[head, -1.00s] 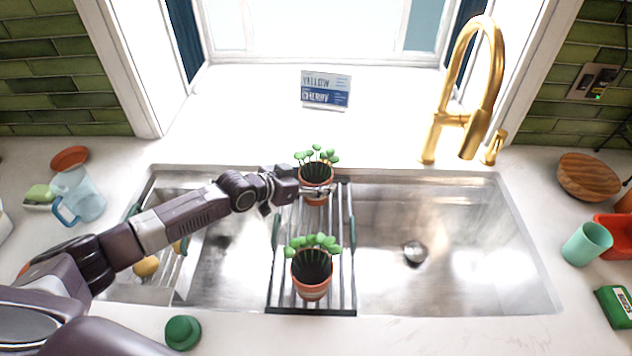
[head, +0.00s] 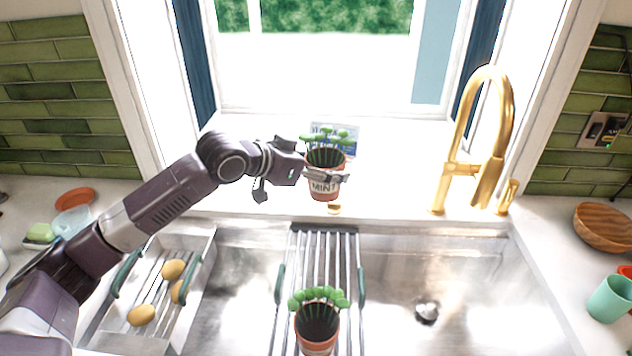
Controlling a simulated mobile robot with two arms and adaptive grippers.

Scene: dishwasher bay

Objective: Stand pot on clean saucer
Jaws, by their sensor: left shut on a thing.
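A terracotta pot (head: 323,188) with green seedlings and a label reading MINT is held upright in front of the window sill, above the back edge of the sink. My left gripper (head: 325,175) is shut on this pot near its rim. A second terracotta pot (head: 318,335) with green seedlings stands on the rack over the sink, partly cut off by the lower edge. A terracotta saucer-like disc (head: 75,197) lies on the left counter, partly behind a clear blue jug (head: 72,222). I cannot tell whether it is clean. My right gripper is not in view.
A metal rack (head: 325,262) spans the sink. A gold faucet (head: 455,175) stands to the right. A blue-and-white sign (head: 350,143) is partly hidden behind the held pot. Several yellow, potato-like items lie in the left tray (head: 200,245). The window sill has free room.

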